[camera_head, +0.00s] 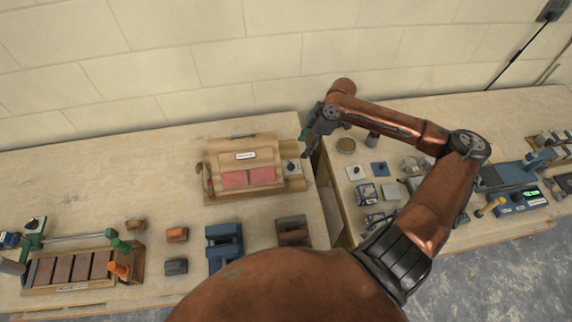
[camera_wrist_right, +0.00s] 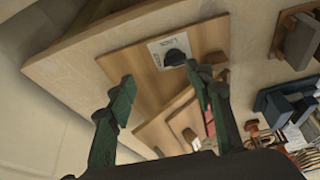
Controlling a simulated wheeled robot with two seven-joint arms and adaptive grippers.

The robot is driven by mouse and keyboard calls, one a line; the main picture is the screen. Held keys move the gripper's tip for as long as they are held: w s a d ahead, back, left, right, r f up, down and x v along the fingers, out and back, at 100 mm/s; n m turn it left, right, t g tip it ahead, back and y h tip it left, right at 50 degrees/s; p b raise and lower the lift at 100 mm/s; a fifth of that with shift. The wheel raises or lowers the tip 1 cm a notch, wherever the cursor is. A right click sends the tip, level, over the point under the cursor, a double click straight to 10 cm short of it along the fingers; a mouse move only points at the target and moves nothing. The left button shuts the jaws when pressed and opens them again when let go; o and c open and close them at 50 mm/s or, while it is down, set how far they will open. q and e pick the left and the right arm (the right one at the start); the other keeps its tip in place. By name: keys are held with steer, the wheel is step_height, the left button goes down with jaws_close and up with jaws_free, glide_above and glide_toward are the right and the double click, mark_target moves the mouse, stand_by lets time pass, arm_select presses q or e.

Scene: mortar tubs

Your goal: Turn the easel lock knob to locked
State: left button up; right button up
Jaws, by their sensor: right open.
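The wooden easel (camera_head: 243,165) stands on the left bench with two reddish panels on its face. The easel lock knob (camera_wrist_right: 176,57) is black and sits on a pale labelled plate (camera_wrist_right: 160,48) on a wooden board; the label is too small to read. In the head view the plate with the knob (camera_head: 291,167) is at the easel's right side. My right gripper (camera_head: 308,150) is beside the easel's right end, close to the knob. In the wrist view its green fingers (camera_wrist_right: 160,77) are spread and empty, with the knob beyond their tips, apart from them.
A gap separates the left bench (camera_head: 90,175) from the right bench (camera_head: 465,115), which carries several small fixtures. Blue (camera_head: 224,246) and brown (camera_head: 292,231) blocks stand in front of the easel. A rack of bricks (camera_head: 72,268) is at far left. The wall is behind.

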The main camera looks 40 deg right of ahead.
mark_target(291, 163)
steer(key=shift+n+y, duration=0.3)
steer(key=shift+n, duration=0.1)
steer(key=a+f, duration=0.1)
steer(key=f, duration=0.1)
steer(key=a+f, duration=0.2)
steer(key=a+f+b, duration=0.1)
steer(key=f, duration=0.1)
steer(key=shift+w+a+f, duration=0.2)
steer(key=shift+w+a, duration=0.05)
steer(key=shift+a, duration=0.1)
steer(key=shift+w+a+f, duration=0.1)
steer(key=shift+a+f, duration=0.05)
steer(key=shift+f, duration=0.3)
steer(key=shift+c, duration=0.7)
